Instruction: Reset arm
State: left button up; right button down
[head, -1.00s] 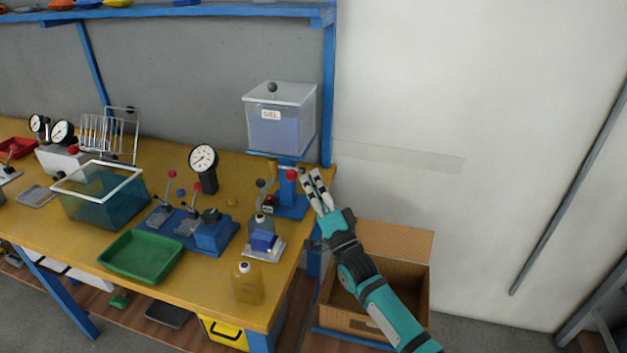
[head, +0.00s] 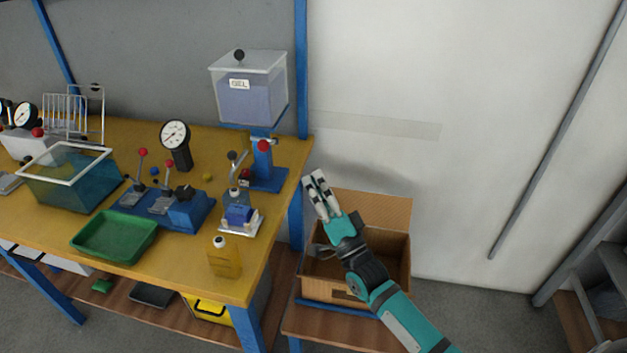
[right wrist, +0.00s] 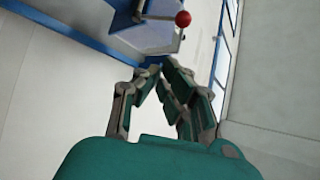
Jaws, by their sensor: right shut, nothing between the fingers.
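My right gripper (head: 318,187) is shut and empty in the head view. It is in the air just past the bench's right edge, above the back part of an open cardboard box (head: 400,263). It also shows in the right wrist view (right wrist: 160,68), with its fingers meeting at the tips. A red ball knob (right wrist: 183,19) on a lever shows beyond the fingertips there. In the head view the gel dispenser (head: 252,95), a clear tank on a blue stand, is to the left of the gripper and apart from it. My left gripper is not in view.
The yellow workbench (head: 150,262) carries a green tray (head: 115,238), a blue lever fixture (head: 187,211), a dial gauge (head: 175,135), a teal bin (head: 70,184) and an amber bottle (head: 224,260). Bare wall is at the right. A blue post (head: 302,70) stands behind the bench.

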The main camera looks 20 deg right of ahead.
jog(key=s+a+f+n+g+h, duration=0.1)
jog(key=s+a+f+n+g, duration=0.25)
jog(key=s+f+g, duration=0.35)
jog(key=s+a+f+n+g+h, duration=0.15)
jog(key=s+f+n+g, duration=0.25)
jog(key=f, duration=0.5)
jog(key=s+d+f+n+g+h, duration=0.1)
jog(key=s+f+g, duration=0.15)
jog(key=s, duration=0.45)
jog(key=s+d+f+n+g+h, duration=0.1)
jog(key=s+d+n+g, duration=0.1)
jog(key=s+g, duration=0.3)
jog(key=s+d+f+n+g, duration=0.1)
jog(key=s+f+g, duration=0.1)
jog(key=s, duration=0.6)
notch_tip(320, 180, down, 24)
jog(key=s, duration=0.1)
jog(key=s+d+f+g+p, duration=0.1)
jog(key=s+d+f+g, duration=0.1)
jog(key=s+f, duration=1.5)
jog(key=shift+s+d+n, duration=0.2)
jog(key=shift+d+n, duration=0.15)
jog(key=shift+d, duration=0.15)
